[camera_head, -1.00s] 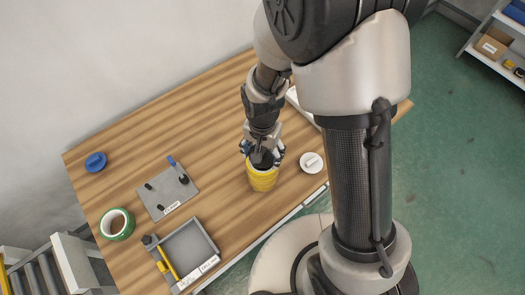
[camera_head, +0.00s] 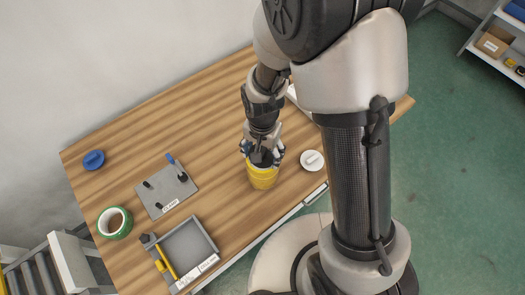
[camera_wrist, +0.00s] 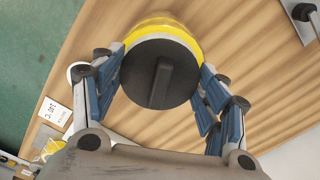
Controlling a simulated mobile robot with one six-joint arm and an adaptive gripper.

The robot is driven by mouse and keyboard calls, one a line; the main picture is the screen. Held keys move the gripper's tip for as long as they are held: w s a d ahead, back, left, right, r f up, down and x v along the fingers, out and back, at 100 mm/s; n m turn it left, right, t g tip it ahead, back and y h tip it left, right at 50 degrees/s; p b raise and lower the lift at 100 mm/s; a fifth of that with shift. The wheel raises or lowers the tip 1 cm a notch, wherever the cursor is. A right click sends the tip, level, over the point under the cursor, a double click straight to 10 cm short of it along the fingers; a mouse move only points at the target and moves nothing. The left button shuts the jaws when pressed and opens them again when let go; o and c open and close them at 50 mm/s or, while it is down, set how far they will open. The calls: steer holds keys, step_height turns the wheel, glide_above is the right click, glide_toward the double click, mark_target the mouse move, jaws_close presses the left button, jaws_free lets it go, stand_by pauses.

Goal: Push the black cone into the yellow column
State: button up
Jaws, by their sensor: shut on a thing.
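The yellow column (camera_head: 263,180) stands upright on the wooden table, below my gripper in the head view. The black cone (camera_head: 262,158) sits at the top of the column; in the wrist view its round dark top with a raised bar (camera_wrist: 160,75) faces me. The yellow rim (camera_wrist: 165,27) shows behind it. My gripper (camera_head: 262,150) is at the column's top, its blue-padded fingers (camera_wrist: 160,88) on both sides of the cone. It is shut on the cone. How deep the cone sits in the column is hidden.
A grey plate with pegs (camera_head: 167,197), a grey tray (camera_head: 188,243), a green tape roll (camera_head: 114,222) and a blue ring (camera_head: 93,160) lie to the left. A white round piece (camera_head: 312,160) lies close on the right, near the table's front edge.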

steer(key=shift+f, duration=0.1)
stand_by(0.3)
steer(key=shift+f+b, duration=0.3)
steer(key=shift+f, duration=0.05)
steer(key=o, duration=1)
steer(key=shift+o, duration=0.3)
steer(key=shift+o, duration=0.8)
steer(key=shift+r+p, duration=2.7)
steer(key=shift+r, duration=0.85)
